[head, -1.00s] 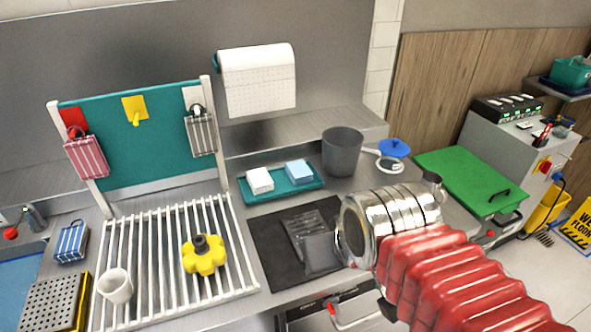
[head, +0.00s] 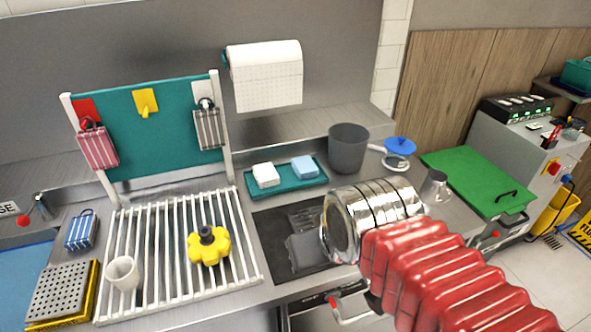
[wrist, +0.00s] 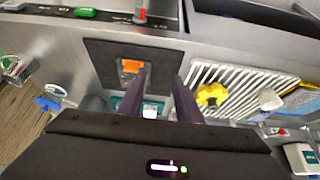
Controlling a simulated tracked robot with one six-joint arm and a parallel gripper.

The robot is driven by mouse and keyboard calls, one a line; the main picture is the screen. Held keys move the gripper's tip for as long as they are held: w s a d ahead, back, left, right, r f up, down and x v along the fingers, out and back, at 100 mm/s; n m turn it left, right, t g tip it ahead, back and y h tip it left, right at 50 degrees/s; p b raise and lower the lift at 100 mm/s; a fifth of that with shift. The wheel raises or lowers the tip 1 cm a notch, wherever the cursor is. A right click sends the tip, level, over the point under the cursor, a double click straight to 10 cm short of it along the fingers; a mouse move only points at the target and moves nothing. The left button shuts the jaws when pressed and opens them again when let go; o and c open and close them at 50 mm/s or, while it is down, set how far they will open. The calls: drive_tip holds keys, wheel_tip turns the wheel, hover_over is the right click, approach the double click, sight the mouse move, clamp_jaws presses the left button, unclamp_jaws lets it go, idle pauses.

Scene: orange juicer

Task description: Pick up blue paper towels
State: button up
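A light-blue folded stack (head: 305,167), which looks like the blue paper towels, lies on the right part of a teal tray (head: 290,187) on the steel counter. A white stack (head: 265,176) lies beside it on the left. In the wrist view the teal tray shows partly behind my fingers, with the white stack (wrist: 150,111); I cannot clearly make out the blue one there. My gripper (wrist: 160,76) has its two dark fingers apart, with nothing held between them. In the head view my silver and red arm is at the right front, and the fingers do not show.
A grey bin (head: 348,150) stands just right of the tray. A dark mat (head: 270,222) lies in front of it. A paper roll (head: 266,76) hangs above. A green board (head: 480,180) is at the right.

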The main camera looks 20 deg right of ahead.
drive_tip(key=shift+a, duration=0.2)
drive_tip(key=shift+o, duration=0.2)
drive_tip(key=o, duration=0.3)
drive_tip(key=shift+w+r, duration=0.2)
drive_tip(key=o, duration=0.7)
drive_tip(key=w+d+r, duration=0.1)
drive_tip(key=w+r, duration=0.2)
drive_tip(key=w, duration=0.4)
drive_tip(key=shift+w+d+r, duration=0.15)
drive_tip(key=w+d+f, duration=0.1)
drive_tip(key=w+d, duration=0.3)
drive_tip(key=w, duration=0.5)
drive_tip(key=w+d+f, duration=0.1)
drive_tip(key=w+d, duration=0.3)
drive_tip(key=w, duration=0.6)
drive_tip(key=w+d+f+g, duration=0.1)
drive_tip(key=w+d, duration=0.3)
drive_tip(key=w, duration=0.6)
drive_tip(key=shift+w+d+f, duration=0.15)
drive_tip(key=shift+d+f, duration=0.05)
drive_tip(key=shift+f, duration=0.3)
drive_tip(key=shift+f, duration=0.1)
